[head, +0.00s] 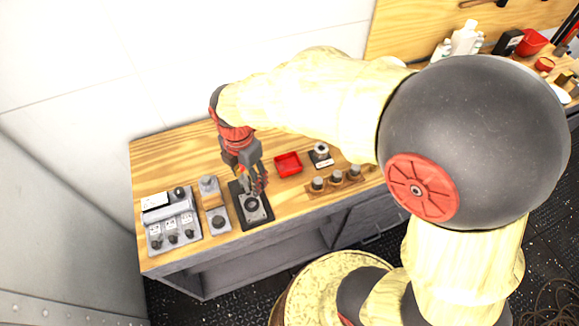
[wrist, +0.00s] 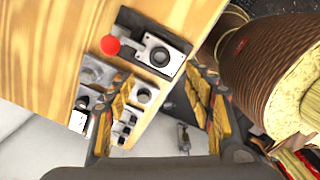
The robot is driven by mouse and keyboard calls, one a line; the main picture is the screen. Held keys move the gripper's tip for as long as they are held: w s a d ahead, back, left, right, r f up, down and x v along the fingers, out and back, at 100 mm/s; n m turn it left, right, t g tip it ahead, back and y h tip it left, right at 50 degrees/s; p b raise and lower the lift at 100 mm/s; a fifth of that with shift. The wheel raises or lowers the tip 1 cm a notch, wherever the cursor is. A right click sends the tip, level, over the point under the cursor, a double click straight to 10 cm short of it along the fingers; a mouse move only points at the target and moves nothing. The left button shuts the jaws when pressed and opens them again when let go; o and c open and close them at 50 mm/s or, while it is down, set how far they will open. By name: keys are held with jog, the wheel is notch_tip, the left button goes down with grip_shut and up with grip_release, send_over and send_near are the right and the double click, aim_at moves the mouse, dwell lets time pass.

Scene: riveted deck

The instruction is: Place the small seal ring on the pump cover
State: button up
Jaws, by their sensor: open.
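The silver pump cover (head: 252,208) lies on a dark base plate near the bench's front edge. In the wrist view it is a grey block (wrist: 160,54) with a dark round opening, beyond the fingertips. My gripper (head: 259,184) is over the back part of that plate, pointing down, and hides some of it. In the wrist view, my gripper (wrist: 164,88) has its yellow-padded fingers apart, with nothing held between them. I cannot make out the small seal ring for certain in either view. A red round knob (wrist: 110,45) stands beside the cover.
A grey control box (head: 172,222) and a unit with grey round parts (head: 217,219) are left of the plate. To the right are a red tray (head: 288,164), a dark block with a pale round top (head: 320,153) and a wooden rack (head: 345,183) with several cylinders. The bench's back left is clear.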

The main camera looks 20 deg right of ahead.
jog(key=s+d+r+m+t, duration=0.2)
jog(key=s+d+r+m, duration=0.3)
jog(key=r+m, duration=0.3)
jog(key=s+d+r+m+t, duration=0.3)
jog(key=s+d+r+m, duration=0.3)
jog(key=m, duration=0.9)
jog(key=shift+s+d+r+m, duration=0.15)
jog(key=shift+s+r+m, duration=0.25)
jog(key=shift+s+r, duration=0.85)
jog(key=shift+w+r, duration=0.2)
jog(key=shift+w, duration=0.05)
